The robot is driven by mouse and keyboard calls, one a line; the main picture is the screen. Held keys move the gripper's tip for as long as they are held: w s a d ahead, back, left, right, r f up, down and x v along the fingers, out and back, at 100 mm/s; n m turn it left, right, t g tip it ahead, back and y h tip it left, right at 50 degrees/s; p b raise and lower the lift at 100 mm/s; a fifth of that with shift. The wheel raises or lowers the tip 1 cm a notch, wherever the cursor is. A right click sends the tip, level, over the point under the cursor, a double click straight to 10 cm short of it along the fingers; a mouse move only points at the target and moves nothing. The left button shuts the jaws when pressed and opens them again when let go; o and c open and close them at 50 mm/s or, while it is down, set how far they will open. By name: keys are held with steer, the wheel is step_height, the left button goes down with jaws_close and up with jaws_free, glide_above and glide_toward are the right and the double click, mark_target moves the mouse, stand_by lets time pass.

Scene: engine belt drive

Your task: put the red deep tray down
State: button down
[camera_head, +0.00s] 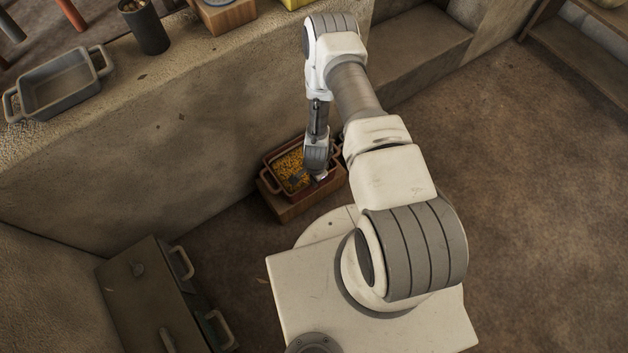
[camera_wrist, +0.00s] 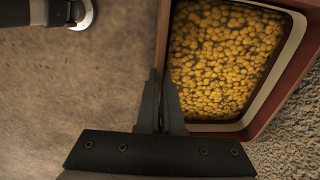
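The red deep tray (camera_head: 268,164) is low down beside the stone ledge in the head view. It is filled with small yellow pieces (camera_head: 290,165) and looks level. In the wrist view, the tray's rim (camera_wrist: 163,40) runs up from between my gripper's fingers, with the yellow pieces (camera_wrist: 222,60) to its right. My gripper (camera_wrist: 160,108) points down at the tray and its two fingers are closed on the near wall. In the head view, my arm hides part of the tray. A brown wooden block (camera_head: 300,207) shows directly under the tray; I cannot tell whether they touch.
The stone ledge (camera_head: 150,140) stands behind the tray. A grey handled tray (camera_head: 60,85) and a dark cup (camera_head: 145,28) stand on it. A dark cabinet with handles (camera_head: 150,290) is at lower left. Brown floor (camera_head: 540,200) is open on the right.

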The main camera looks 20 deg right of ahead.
steer(key=c, duration=1.1)
jaws_free()
steer(key=shift+o, duration=0.2)
steer(key=w+r+n+t+p, duration=0.1)
steer(key=w+r+n+p, duration=0.15)
steer(key=r, duration=1.25)
steer(key=w+a+r+n+t+p, duration=0.1)
steer(key=w+r+n, duration=0.15)
steer(key=r, duration=1.25)
steer(key=w+r+n+p, duration=0.1)
steer(key=w+r, duration=0.2)
steer(key=r, duration=1.2)
steer(key=s+r+n+t, duration=0.15)
steer(key=s+r, duration=0.25)
steer(key=r, duration=0.4)
steer(key=s+r+n+t, duration=0.1)
steer(key=s+r+n, duration=0.25)
steer(key=r, duration=0.55)
steer(key=s+r+n, duration=0.1)
steer(key=s+r, duration=0.3)
steer(key=s, duration=0.3)
steer(key=s+d+r+n, duration=0.1)
steer(key=s+r+n, duration=0.1)
steer(key=s+r, duration=0.2)
steer(key=s, duration=0.3)
steer(key=shift+s+t, duration=0.2)
steer(key=shift+t, duration=0.15)
